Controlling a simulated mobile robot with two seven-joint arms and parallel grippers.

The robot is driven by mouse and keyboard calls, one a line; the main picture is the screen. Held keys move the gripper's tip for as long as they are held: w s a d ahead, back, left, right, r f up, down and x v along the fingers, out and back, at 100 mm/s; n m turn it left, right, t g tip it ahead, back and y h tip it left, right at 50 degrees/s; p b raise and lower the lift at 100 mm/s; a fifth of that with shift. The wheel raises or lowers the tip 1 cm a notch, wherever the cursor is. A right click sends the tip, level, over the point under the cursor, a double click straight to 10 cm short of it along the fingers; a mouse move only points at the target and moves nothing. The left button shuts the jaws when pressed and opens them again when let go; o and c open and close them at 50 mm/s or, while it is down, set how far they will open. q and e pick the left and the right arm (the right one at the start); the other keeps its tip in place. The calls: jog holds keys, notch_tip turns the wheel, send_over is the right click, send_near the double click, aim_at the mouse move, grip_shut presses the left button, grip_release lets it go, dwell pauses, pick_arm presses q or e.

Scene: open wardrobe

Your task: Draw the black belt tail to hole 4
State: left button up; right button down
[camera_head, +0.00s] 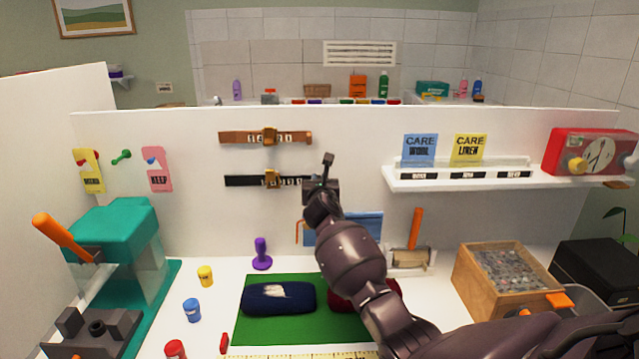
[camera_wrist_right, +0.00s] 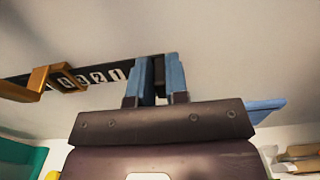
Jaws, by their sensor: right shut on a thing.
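The black belt (camera_head: 240,181) runs level across the white panel, below a brown belt. Its gold buckle (camera_head: 271,179) sits around the strap, with white number labels to the right of it. In the right wrist view the black belt (camera_wrist_right: 105,75) shows labels reading 3, 2 and 1 from the buckle (camera_wrist_right: 50,80) towards my fingers; a label partly inside the buckle is hard to read. My right gripper (camera_head: 315,184) is at the belt's right end. Its blue fingers (camera_wrist_right: 160,80) are shut on the belt tail. My left gripper is not in view.
The brown belt (camera_head: 235,137) hangs just above. A shelf (camera_head: 450,180) with blue and yellow care cards is to the right. Below are a green mat (camera_head: 262,328) with a dark blue roll, a purple stand (camera_head: 262,255) and a teal press (camera_head: 115,232). My right arm covers part of the mat.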

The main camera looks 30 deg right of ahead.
jog(key=c, duration=1.1)
grip_release()
jog(key=shift+s, duration=0.1)
jog(key=v, duration=1)
jog(key=shift+s+a+f+p, duration=0.1)
jog(key=shift+s+a+p, duration=0.15)
jog(key=shift+a+p, duration=0.1)
